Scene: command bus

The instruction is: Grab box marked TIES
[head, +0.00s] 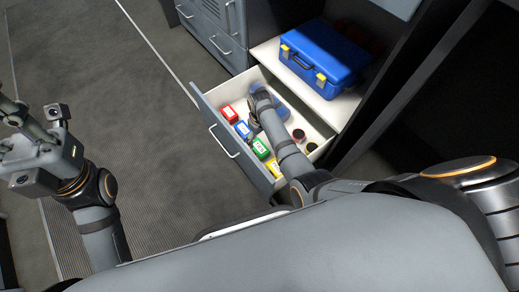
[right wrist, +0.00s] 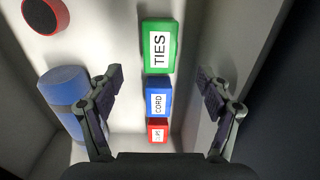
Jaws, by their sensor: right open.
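The green box marked TIES (head: 260,149) sits in the open drawer, in a row with other small boxes. In the right wrist view the TIES box (right wrist: 159,46) lies ahead of my fingertips, near the top middle, its label readable. My right gripper (right wrist: 160,85) is open and empty, its fingers spread to either side of the row, around the level of the blue box. In the head view my right gripper (head: 259,98) reaches down into the drawer, its fingertips hidden. My left gripper (head: 22,125) is at the far left, away from the drawer; its opening is unclear.
The drawer (head: 205,104) also holds a red box (head: 229,113), a blue CORD box (right wrist: 158,98), a yellow box (head: 272,170), a blue cylinder (right wrist: 65,92) and dark round cans (head: 311,147). A blue case (head: 322,55) stands on the shelf beside it. Open floor lies left.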

